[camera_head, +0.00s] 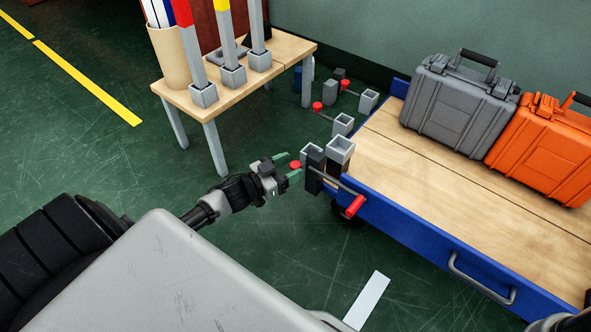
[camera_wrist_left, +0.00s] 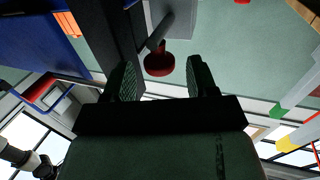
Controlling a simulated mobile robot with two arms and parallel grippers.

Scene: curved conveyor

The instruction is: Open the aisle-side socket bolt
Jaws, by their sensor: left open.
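The blue cart corner carries grey square sockets (camera_head: 340,150) with a dark bolt housing (camera_head: 314,172) beside them. A bolt with a round red knob (camera_head: 296,164) sticks out of the housing on its left side. The knob also shows in the left wrist view (camera_wrist_left: 159,63), on a short grey stem. My left gripper (camera_head: 290,167) is open, its green fingers on either side of the knob. In the left wrist view the fingertips (camera_wrist_left: 161,75) flank the knob with gaps on both sides. No right gripper can be made out.
The cart (camera_head: 450,180) has a wooden deck with a grey case (camera_head: 460,105) and an orange case (camera_head: 545,148). A red-ended lever (camera_head: 355,206) hangs on its side. A wooden table (camera_head: 275,55) with coloured posts stands behind.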

